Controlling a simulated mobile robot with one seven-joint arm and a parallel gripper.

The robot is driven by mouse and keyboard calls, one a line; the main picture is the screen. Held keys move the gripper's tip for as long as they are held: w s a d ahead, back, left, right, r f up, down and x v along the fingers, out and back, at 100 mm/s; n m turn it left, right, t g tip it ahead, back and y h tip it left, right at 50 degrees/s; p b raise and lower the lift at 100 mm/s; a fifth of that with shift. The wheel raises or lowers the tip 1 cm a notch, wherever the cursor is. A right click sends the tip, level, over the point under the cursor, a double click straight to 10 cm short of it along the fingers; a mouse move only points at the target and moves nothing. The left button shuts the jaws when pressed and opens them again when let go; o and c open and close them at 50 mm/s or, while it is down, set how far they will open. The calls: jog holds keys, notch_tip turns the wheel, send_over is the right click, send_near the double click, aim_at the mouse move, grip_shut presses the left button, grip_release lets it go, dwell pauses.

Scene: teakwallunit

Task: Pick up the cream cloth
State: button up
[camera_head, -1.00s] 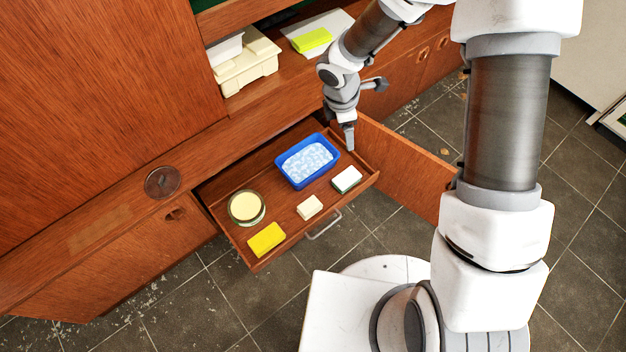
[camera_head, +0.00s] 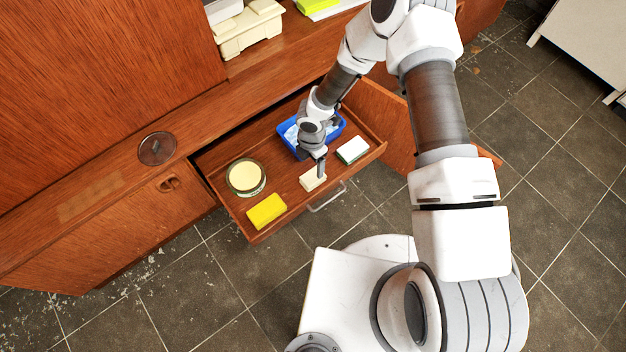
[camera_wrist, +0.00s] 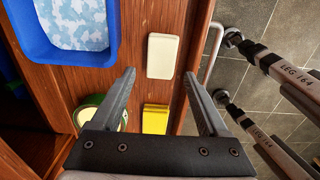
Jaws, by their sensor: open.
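The cream cloth (camera_head: 311,180) is a small flat cream block in the open drawer, near its front edge. In the wrist view the cream cloth (camera_wrist: 163,54) lies ahead of the fingertips, in line with the gap between them. My gripper (camera_head: 321,172) is over the drawer at the cloth's upper right side and hides part of it. In the wrist view my gripper (camera_wrist: 159,76) is open, with nothing held. I cannot tell the exact height of the fingertips above the cloth.
The drawer (camera_head: 228,209) also holds a blue tub (camera_head: 337,131) with blue-white contents, a round jar (camera_head: 246,178), a yellow sponge (camera_head: 266,211) and a white-and-green sponge (camera_head: 352,150). A metal handle (camera_head: 327,198) is on the drawer front. A cabinet door (camera_head: 378,118) stands open beside it.

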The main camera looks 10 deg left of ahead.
aim_at(313, 176)
notch_tip(313, 176, down, 8)
jog(key=b, duration=0.3)
jog(key=shift+s+d+f, duration=0.1)
jog(key=shift+d+f, duration=0.05)
jog(key=shift+f, duration=0.1)
jog(key=shift+r, duration=0.1)
jog(key=c, duration=1.1)
jog(key=shift+r+p, duration=0.35)
jog(key=shift+r, duration=0.2)
jog(key=r, duration=0.1)
jog(key=r+p, duration=0.1)
jog(key=r, duration=0.2)
jog(key=shift+w+d+p, duration=0.25)
jog(key=shift+d+p, duration=0.15)
jog(key=w+d+r+p, duration=0.1)
jog(key=d+r, duration=0.1)
jog(key=d, duration=0.1)
jog(key=w+d+r+p, duration=0.1)
jog(key=d+r, duration=0.1)
jog(key=d, duration=0.1)
jog(key=w+d+r+p, duration=0.1)
jog(key=w+d+r, duration=0.1)
jog(key=d, duration=0.2)
